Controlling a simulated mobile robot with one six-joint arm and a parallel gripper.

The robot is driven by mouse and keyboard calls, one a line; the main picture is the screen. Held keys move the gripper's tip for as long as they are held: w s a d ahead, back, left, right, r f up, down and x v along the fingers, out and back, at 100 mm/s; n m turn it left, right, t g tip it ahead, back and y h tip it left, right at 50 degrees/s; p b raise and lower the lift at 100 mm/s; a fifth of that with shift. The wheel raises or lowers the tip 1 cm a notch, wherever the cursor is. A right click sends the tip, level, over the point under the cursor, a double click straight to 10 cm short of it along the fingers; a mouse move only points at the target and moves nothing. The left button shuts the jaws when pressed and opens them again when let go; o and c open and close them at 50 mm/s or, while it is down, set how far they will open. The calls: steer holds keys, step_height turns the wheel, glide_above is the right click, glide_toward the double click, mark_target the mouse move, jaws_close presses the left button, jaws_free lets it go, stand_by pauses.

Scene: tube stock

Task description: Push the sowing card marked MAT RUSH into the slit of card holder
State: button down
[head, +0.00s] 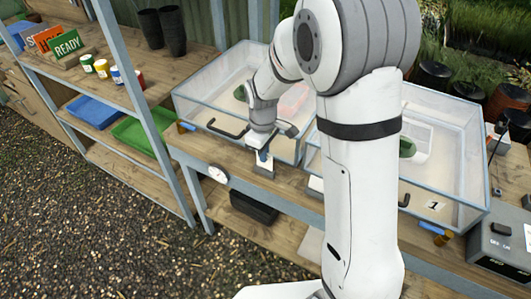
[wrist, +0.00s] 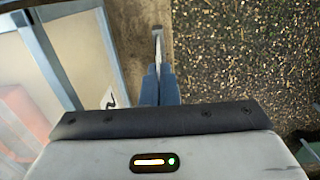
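My gripper (head: 264,153) points down at the front edge of the wooden bench, with its blue fingers close together. In the wrist view its fingers (wrist: 159,84) are shut on a thin pale card (wrist: 157,48) seen edge-on. In the head view the white card (head: 262,164) shows below the fingertips, roughly upright. Its low end is at a small card holder (head: 264,174) on the bench edge; I cannot tell how deep it sits in the slit. The writing on the card is too small to read.
Clear-walled boxes (head: 196,98) stand behind the gripper and at right (head: 462,190). A round dial (head: 217,174) is on the bench front. A white thing (head: 315,184) is partly behind my arm. Shelves at left hold a READY sign (head: 67,44), tins and trays. Gravel lies in front.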

steer(key=shift+f+b, duration=0.5)
steer(key=shift+f, duration=0.2)
steer(key=c, duration=0.6)
jaws_free()
steer(key=shift+r, duration=0.1)
steer(key=shift+r, duration=0.1)
steer(key=shift+r+p, duration=0.95)
steer(key=shift+r, duration=0.2)
step_height(320, 180, up, 6)
steer(key=p, duration=0.3)
steer(key=shift+f+p, duration=0.25)
steer(key=shift+p, duration=0.1)
stand_by(0.4)
